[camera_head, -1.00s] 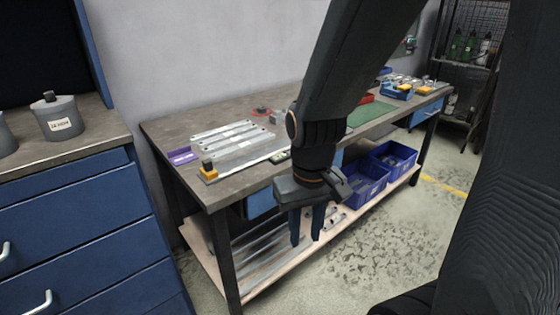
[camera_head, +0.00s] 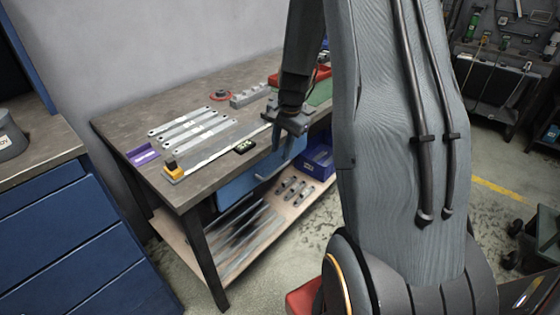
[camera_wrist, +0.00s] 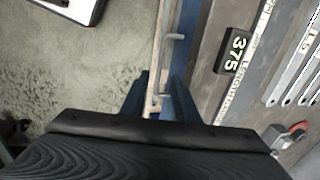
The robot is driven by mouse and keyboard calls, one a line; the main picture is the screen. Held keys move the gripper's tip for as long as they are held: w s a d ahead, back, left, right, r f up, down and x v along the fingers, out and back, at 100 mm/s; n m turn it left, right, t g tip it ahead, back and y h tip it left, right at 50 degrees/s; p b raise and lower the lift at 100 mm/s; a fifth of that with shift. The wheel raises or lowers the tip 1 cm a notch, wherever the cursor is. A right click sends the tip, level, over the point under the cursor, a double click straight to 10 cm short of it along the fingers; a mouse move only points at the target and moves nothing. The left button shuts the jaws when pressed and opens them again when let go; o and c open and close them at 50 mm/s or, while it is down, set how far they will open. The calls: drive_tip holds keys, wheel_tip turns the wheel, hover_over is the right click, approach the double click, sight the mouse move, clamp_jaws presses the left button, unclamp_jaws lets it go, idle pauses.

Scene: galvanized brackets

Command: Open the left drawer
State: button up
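The left drawer (camera_head: 240,186) is a blue front under the workbench top, and it looks closed. Its light grey bar handle (camera_wrist: 172,38) shows in the wrist view, running from ahead of my fingers back into the gap between them. My gripper (camera_head: 288,136) is at the front edge of the bench, near the drawer's right part. In the wrist view my gripper (camera_wrist: 162,92) has its two blue fingers apart, one on each side of the handle's line. Whether either finger touches the handle cannot be told. My fingertips are hard to make out in the head view.
The shelf below holds metal bars and a blue bin (camera_head: 318,160). A blue cabinet (camera_head: 70,235) stands at left. Floor in front is clear.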

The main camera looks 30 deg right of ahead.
sight(278, 169)
drive_tip(key=shift+w+f+p, duration=0.2)
drive_tip(key=shift+w+f, duration=0.05)
drive_tip(key=shift+f, duration=1.05)
drive_tip(key=shift+w+f+p, duration=0.2)
drive_tip(key=shift+w+f, duration=0.1)
drive_tip(key=shift+f, duration=1.05)
drive_tip(key=shift+w+f+p, duration=0.2)
drive_tip(key=shift+w+f, duration=0.05)
drive_tip(key=shift+f, duration=1.05)
clamp_jaws()
